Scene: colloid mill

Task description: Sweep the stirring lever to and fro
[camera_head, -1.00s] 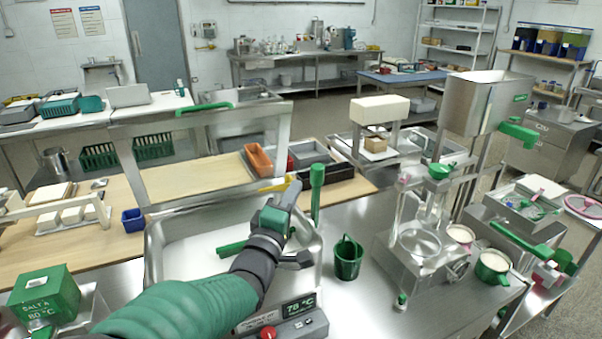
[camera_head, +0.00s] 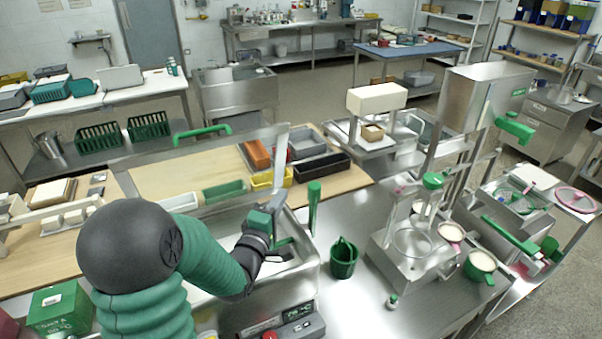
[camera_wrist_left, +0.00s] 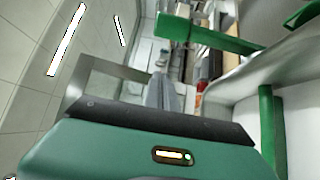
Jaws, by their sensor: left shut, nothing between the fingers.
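An upright green lever (camera_head: 314,205), which looks like the stirring lever, stands at the right side of the steel vat (camera_head: 309,262). My left gripper (camera_head: 278,203) is over the right part of the vat, left of the lever and apart from it. Its grey fingers (camera_wrist_left: 165,95) are shut with nothing between them in the left wrist view. That view also shows a green bar (camera_wrist_left: 212,36) beyond the fingers and a green post (camera_wrist_left: 268,130) at the right; I cannot tell which is the lever. My left arm hides much of the vat. My right gripper is out of view.
A green cup (camera_head: 344,262) stands right of the vat, with the steel mill (camera_head: 400,260) further right. A steel frame with a green handle (camera_head: 202,133) rises behind the vat. Yellow (camera_head: 270,180) and black (camera_head: 322,167) bins lie behind. Bare steel bench lies around the cup.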

